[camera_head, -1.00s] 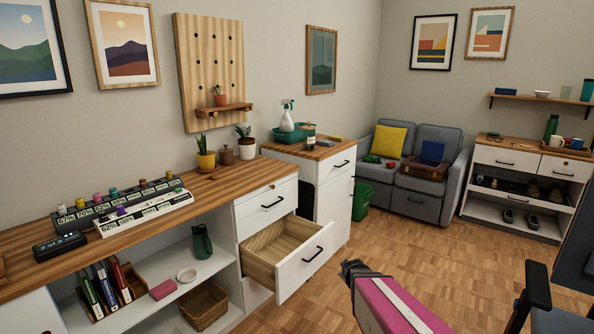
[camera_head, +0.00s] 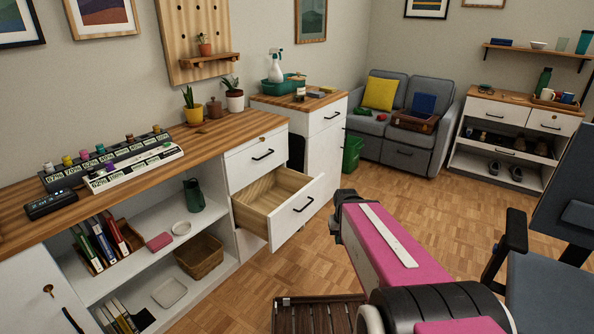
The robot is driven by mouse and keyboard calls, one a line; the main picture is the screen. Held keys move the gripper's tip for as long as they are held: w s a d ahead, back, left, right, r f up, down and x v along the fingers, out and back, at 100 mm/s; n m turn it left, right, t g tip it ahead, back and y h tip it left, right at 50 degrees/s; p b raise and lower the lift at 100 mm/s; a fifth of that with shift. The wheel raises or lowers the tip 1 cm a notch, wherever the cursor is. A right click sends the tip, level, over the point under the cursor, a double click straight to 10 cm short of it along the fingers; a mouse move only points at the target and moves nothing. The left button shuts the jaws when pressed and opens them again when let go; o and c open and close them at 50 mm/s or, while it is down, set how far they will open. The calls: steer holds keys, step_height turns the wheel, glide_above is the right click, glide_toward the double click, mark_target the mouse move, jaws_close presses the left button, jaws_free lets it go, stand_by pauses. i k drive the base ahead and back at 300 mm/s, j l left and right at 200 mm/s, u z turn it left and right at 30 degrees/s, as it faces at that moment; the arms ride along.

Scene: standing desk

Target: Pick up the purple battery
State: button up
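The purple battery (camera_head: 110,167) is small and appears to stand in the white front rack (camera_head: 140,168) on the wooden counter, at the left. A pinkish-purple battery (camera_head: 84,155) stands in the dark rack (camera_head: 62,180) behind it. Only the tops of the batteries show clearly. My gripper (camera_head: 338,226) is the dark end of my pink arm, at the lower centre over the floor. It is well to the right of the racks and apart from them. Its fingers are too small and turned away to tell open from shut.
An open drawer (camera_head: 283,218) juts out between my arm and the counter (camera_head: 215,137). A black device (camera_head: 52,204) lies left of the racks. Potted plants stand farther right on the counter. An office chair (camera_head: 555,280) is close at right. Floor is clear beyond my arm.

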mark_target(109, 165)
steer(key=u, duration=2)
